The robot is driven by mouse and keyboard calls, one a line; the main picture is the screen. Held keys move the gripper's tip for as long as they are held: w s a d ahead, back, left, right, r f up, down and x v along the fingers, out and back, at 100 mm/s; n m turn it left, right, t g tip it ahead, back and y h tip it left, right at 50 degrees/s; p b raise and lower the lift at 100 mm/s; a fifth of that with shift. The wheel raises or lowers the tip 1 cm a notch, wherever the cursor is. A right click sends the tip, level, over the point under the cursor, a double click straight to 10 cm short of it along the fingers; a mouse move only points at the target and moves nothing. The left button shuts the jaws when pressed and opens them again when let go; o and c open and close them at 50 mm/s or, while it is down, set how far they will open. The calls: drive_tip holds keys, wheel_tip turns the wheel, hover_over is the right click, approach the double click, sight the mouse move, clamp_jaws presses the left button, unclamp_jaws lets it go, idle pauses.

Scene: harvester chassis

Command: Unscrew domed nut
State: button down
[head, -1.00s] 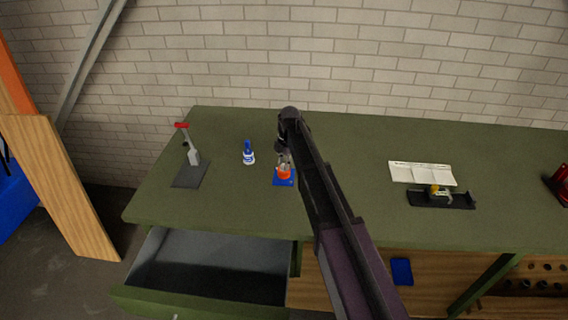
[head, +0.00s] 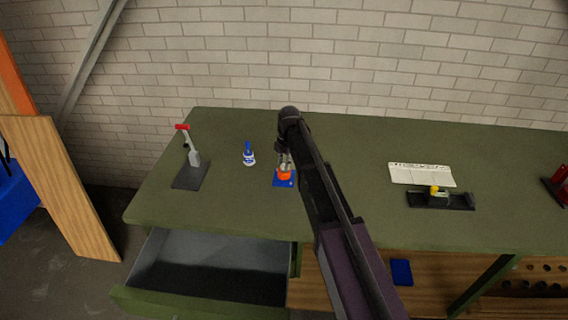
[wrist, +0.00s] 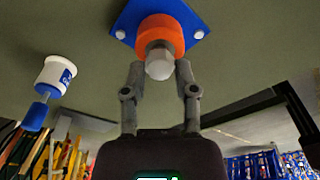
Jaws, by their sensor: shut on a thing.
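The domed nut (wrist: 159,65) is pale grey and sits at the middle of an orange round collar (wrist: 160,31) on a blue plate (wrist: 196,20) with white bolt heads. In the wrist view my gripper (wrist: 160,72) has one finger on each side of the nut, shut on it. In the head view my gripper (head: 284,163) is above the orange collar (head: 284,173) and the blue plate (head: 284,183) on the green bench. There the nut is hidden by the fingers.
A blue and white bottle (head: 248,154) stands left of the plate. A red-handled clamp (head: 191,158) on a grey base is further left. A white tray (head: 422,175) and a black holder (head: 440,201) lie to the right. An open drawer (head: 205,265) is below the front edge.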

sight(282, 164)
drive_tip(key=shift+r+p, duration=0.75)
drive_tip(key=shift+r, duration=0.1)
drive_tip(key=shift+r+p, duration=1.95)
drive_tip(key=shift+f, duration=0.15)
